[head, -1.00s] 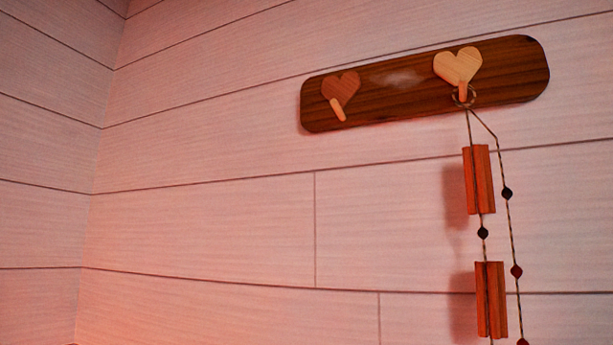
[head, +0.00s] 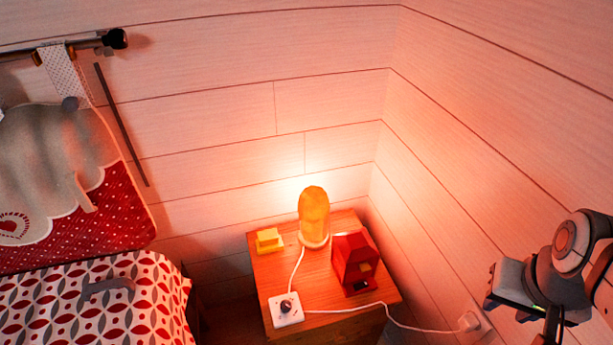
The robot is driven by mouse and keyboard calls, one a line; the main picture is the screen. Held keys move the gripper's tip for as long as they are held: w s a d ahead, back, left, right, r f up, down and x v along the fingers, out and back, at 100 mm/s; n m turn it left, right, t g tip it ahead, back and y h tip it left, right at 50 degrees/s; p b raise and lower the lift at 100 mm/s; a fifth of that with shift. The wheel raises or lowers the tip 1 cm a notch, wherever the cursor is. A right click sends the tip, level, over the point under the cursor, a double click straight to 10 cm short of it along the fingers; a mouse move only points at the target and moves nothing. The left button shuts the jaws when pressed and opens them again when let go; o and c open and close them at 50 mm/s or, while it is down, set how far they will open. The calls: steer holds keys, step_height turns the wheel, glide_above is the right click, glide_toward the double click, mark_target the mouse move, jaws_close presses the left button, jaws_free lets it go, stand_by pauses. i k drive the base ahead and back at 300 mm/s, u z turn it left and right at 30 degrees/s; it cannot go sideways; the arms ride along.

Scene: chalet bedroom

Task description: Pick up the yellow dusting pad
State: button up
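A small bright yellow block-like thing (head: 268,241), which looks like the yellow dusting pad, lies on the back left of a wooden bedside table (head: 268,276). It appears to have a raised part on top. My arm shows at the lower right, in front of the right wall, well apart from the table. The grey and black parts at its end (head: 510,288) may belong to my gripper, but I cannot make out two fingers. I see nothing held there.
A glowing orange lamp (head: 314,213) stands right of the yellow thing. A red house-shaped object (head: 354,265) is beside it. A white socket block (head: 286,310) sits at the table's front left, with white cables trailing. A bed (head: 95,300) is at left.

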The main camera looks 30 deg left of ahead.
mark_target(269, 240)
steer(key=u, duration=1.5)
steer(key=k, duration=0.6)
steer(key=u, duration=0.4)
steer(key=i, duration=1.3)
steer(key=z, duration=0.45)
